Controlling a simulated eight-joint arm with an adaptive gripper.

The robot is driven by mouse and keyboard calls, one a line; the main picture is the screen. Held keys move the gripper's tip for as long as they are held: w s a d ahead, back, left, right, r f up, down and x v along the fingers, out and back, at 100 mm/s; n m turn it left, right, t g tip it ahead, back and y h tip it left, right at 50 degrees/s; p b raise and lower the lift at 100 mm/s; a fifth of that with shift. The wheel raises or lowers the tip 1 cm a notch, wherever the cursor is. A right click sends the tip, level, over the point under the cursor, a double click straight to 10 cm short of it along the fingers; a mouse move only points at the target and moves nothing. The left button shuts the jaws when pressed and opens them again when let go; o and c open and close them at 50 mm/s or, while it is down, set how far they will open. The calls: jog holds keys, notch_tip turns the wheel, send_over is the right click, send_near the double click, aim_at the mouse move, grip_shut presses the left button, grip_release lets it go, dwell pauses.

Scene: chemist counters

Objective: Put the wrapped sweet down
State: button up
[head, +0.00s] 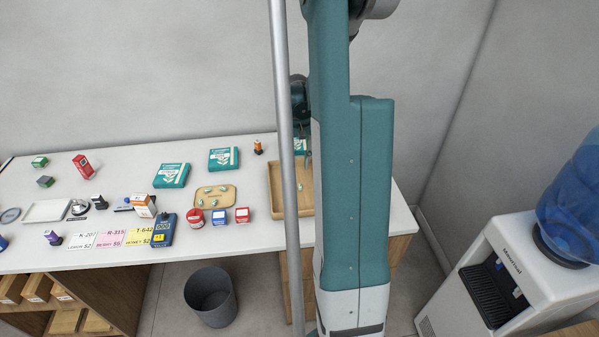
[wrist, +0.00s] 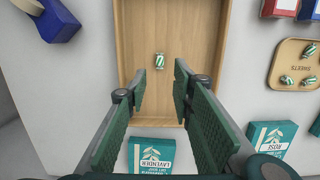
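A green-and-white striped wrapped sweet (wrist: 159,60) lies on the floor of the wooden tray (wrist: 200,30) in the wrist view. My gripper (wrist: 160,84) is open, with a wide gap between its green-padded fingers. The sweet shows in line with this gap, just beyond the fingertips, and neither finger touches it. In the head view the wooden tray (head: 277,205) stands at the right end of the counter, partly hidden by my arm. My gripper is mostly hidden behind my arm there.
A wooden board (wrist: 283,49) marked for sweets holds several similar sweets to the tray's right in the wrist view. A lavender box (wrist: 151,155) and a rose box (wrist: 271,138) lie nearby. A grey bin (head: 210,297) stands on the floor in the head view.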

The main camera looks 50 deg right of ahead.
jog(key=shift+w+d+r, duration=0.15)
jog(key=shift+r, duration=1.3)
jog(key=w+a+r+n+t+h, duration=0.1)
jog(key=a+r+n+t, duration=0.1)
jog(key=a+r, duration=0.8)
jog(key=w+a+r+n+t+h, duration=0.15)
jog(key=a+r, duration=0.25)
jog(key=a, duration=1.3)
jog(key=s+a+r+n+t, duration=0.1)
jog(key=s+a, duration=0.4)
jog(key=a, duration=0.6)
jog(key=s+a+r+n+t+y, duration=0.1)
jog(key=s+a+r+n+t, duration=0.1)
jog(key=a, duration=1)
jog(key=s+n+t, duration=0.1)
jog(key=s+n, duration=0.1)
jog(key=s, duration=0.1)
jog(key=shift+s+a+r+t, duration=0.15)
jog(key=shift+s+a+t, duration=0.1)
jog(key=shift+s+t, duration=0.1)
jog(key=shift+n+y, duration=0.25)
